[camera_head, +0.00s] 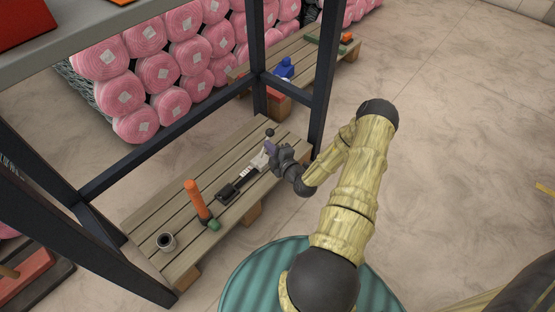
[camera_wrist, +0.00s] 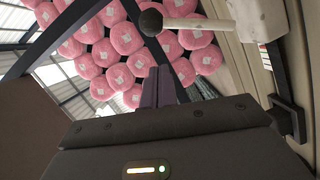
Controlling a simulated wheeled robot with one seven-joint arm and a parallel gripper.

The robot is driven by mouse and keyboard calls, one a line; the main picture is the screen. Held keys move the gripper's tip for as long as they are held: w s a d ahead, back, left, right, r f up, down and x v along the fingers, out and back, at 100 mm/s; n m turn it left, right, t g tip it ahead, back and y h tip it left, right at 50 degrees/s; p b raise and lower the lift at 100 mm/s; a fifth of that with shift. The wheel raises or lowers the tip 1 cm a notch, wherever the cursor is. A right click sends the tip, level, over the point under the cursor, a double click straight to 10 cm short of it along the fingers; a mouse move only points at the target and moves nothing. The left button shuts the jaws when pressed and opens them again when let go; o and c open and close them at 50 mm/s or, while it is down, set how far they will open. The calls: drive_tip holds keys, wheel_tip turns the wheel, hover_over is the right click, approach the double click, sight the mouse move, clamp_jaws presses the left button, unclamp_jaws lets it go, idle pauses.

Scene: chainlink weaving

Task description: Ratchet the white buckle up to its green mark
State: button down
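The white buckle (camera_head: 260,160) sits on the wooden pallet bench, at the upper end of a black strap (camera_head: 239,182). The wrist view shows part of the buckle (camera_wrist: 262,22) at the upper right. Its pale lever ends in a black ball knob (camera_wrist: 150,22), which also shows above the buckle in the head view (camera_head: 270,132). My gripper (camera_head: 269,147) is beside the buckle, near the lever. In the wrist view its purple fingers (camera_wrist: 159,78) are together, with nothing visible between them, below and apart from the knob.
An orange-handled tool (camera_head: 197,200) and a small cup (camera_head: 166,241) are on the near part of the bench (camera_head: 143,222). Dark rack posts (camera_head: 325,85) stand close by. Pink rolls (camera_head: 140,90) are stacked behind. A blue object (camera_head: 284,69) is farther back.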

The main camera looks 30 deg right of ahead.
drive_tip(key=w+d+b, duration=0.1)
drive_tip(key=w+d+f+b, duration=0.1)
drive_tip(key=w, duration=0.1)
drive_tip(key=shift+w+d, duration=0.1)
drive_tip(key=shift+d, duration=0.1)
drive_tip(key=shift+d, duration=0.25)
